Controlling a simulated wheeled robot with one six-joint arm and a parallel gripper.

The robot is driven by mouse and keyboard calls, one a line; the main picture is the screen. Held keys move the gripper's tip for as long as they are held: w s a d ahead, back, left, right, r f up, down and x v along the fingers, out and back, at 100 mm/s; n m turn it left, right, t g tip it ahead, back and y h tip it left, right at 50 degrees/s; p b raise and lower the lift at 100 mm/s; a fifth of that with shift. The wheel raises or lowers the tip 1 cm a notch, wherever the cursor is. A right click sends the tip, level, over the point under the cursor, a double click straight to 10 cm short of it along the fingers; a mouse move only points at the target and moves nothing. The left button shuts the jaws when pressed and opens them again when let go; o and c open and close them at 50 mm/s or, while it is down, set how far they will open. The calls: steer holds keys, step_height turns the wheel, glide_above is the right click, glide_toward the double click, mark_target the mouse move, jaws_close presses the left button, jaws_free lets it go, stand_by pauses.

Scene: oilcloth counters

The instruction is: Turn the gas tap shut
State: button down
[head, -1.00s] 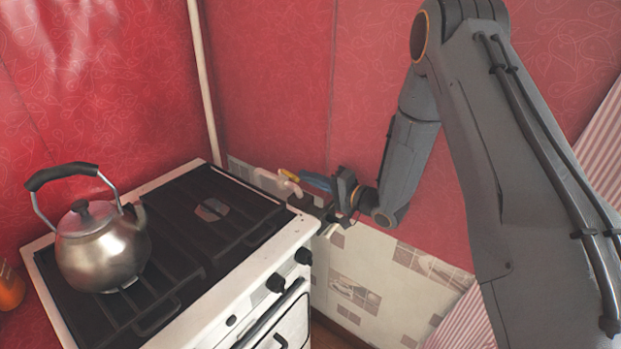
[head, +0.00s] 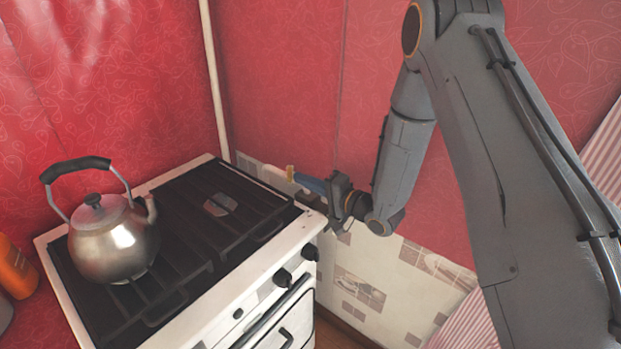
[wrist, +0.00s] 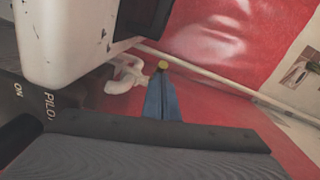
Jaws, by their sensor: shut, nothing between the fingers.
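The gas tap has a yellow handle (head: 290,172) and sits on a white pipe (wrist: 128,74) behind the stove's far right corner. In the head view the handle shows as a short, upright yellow piece. In the wrist view its yellow end (wrist: 162,65) shows just beyond my fingertips. My gripper (head: 298,177) has blue fingers, shut with nothing between them, reaching left to the handle. The fingertips (wrist: 163,75) are at or very close to the handle; I cannot tell whether they touch. The lower part of the tap is partly hidden by the fingers.
The white stove (head: 225,300) with black grates stands left of my gripper, its corner close by. A steel kettle (head: 112,245) stands on it. An orange bottle (head: 14,268) is at far left. Red wall (head: 280,80) and tiled panel (head: 375,285) lie behind.

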steer(key=shift+s+a, duration=0.2)
steer(key=shift+a, duration=0.2)
